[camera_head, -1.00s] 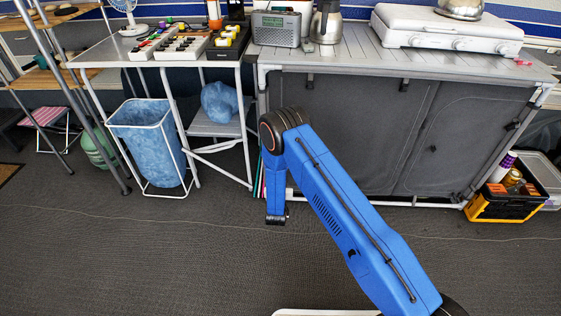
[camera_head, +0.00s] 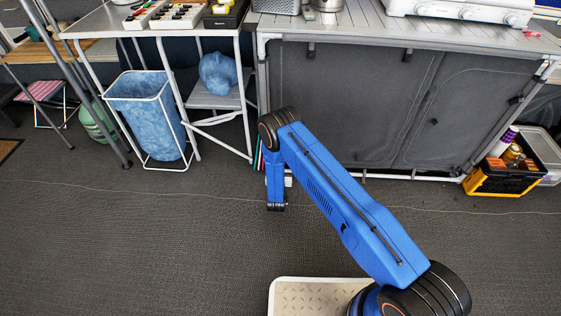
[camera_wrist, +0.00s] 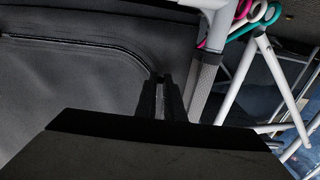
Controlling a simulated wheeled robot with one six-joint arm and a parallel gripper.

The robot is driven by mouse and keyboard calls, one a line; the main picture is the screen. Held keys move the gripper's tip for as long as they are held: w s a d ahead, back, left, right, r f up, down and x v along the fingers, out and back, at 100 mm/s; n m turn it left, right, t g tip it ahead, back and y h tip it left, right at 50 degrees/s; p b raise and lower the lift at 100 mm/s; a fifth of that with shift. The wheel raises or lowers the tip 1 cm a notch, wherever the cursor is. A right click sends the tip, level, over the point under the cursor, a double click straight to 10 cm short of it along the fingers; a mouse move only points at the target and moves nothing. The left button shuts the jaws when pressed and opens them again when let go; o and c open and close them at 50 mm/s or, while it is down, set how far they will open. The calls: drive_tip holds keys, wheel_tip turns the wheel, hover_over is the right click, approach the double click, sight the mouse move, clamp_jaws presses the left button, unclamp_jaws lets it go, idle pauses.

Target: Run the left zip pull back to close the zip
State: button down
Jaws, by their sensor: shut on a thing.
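In the wrist view my gripper (camera_wrist: 162,80) has its two dark fingers close together at the grey fabric front (camera_wrist: 70,90). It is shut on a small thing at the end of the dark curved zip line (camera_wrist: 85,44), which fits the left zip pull. The pull is mostly hidden between the fingers. In the head view the grey fabric cupboard (camera_head: 345,110) stands under the worktop, with a curved seam line on its right part.
In the wrist view a pale frame leg (camera_wrist: 208,65) stands close to the right of the fingers, with pink and green loops (camera_wrist: 262,17) beyond it. In the head view a blue-lined bin (camera_head: 148,125) is left, a yellow-black crate (camera_head: 498,182) right. The floor in front is clear.

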drive_tip(key=c, duration=1.9)
unclamp_jaws()
drive_tip(key=shift+o, duration=0.2)
drive_tip(key=shift+s, duration=0.15)
drive_tip(key=s, duration=1.7)
drive_tip(key=shift+a, duration=0.3)
drive_tip(key=shift+s, duration=0.1)
